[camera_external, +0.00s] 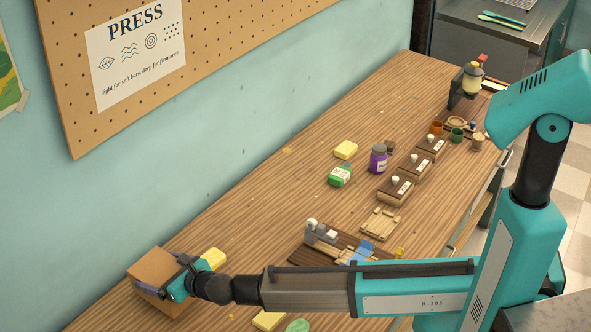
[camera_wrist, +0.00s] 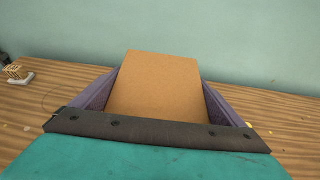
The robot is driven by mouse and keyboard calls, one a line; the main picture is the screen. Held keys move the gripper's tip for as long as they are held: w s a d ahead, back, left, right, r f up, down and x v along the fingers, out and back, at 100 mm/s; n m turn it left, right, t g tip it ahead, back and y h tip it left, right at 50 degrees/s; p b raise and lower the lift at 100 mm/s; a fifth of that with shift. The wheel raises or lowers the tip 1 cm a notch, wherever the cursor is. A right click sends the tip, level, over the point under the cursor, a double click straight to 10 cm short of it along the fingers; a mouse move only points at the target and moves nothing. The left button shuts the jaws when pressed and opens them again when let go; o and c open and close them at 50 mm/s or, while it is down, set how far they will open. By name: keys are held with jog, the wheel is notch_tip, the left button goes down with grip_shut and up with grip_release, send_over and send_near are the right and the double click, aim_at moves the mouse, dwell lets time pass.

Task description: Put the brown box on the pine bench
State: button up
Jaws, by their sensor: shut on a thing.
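The brown box (camera_external: 158,268) is at the left end of the long wooden bench (camera_external: 250,218), near the wall. My gripper (camera_external: 178,278) is shut on it. In the wrist view the box (camera_wrist: 156,85) sits between the two purple fingers (camera_wrist: 155,98), with the bench top (camera_wrist: 285,112) behind it. The box is tilted in the external view, and its underside is hidden, so I cannot tell whether it touches the bench.
A yellow soap bar (camera_external: 213,258) lies just behind my gripper. A dark board with tools (camera_external: 325,240), a green soap box (camera_external: 339,176), a purple jar (camera_external: 378,158) and several small trays stand farther right.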

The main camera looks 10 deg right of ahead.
jog(key=shift+f+p, duration=0.4)
jog(key=shift+f, duration=1.35)
jog(key=shift+f, duration=0.15)
jog(key=o, duration=1)
jog(key=shift+b+v, duration=0.4)
jog(key=shift+v, duration=1.05)
jog(key=shift+b+v, duration=1)
jog(key=shift+v, duration=3.6)
jog(key=shift+w+a, duration=0.15)
jog(key=shift+p+x, duration=0.95)
jog(key=shift+x, duration=3)
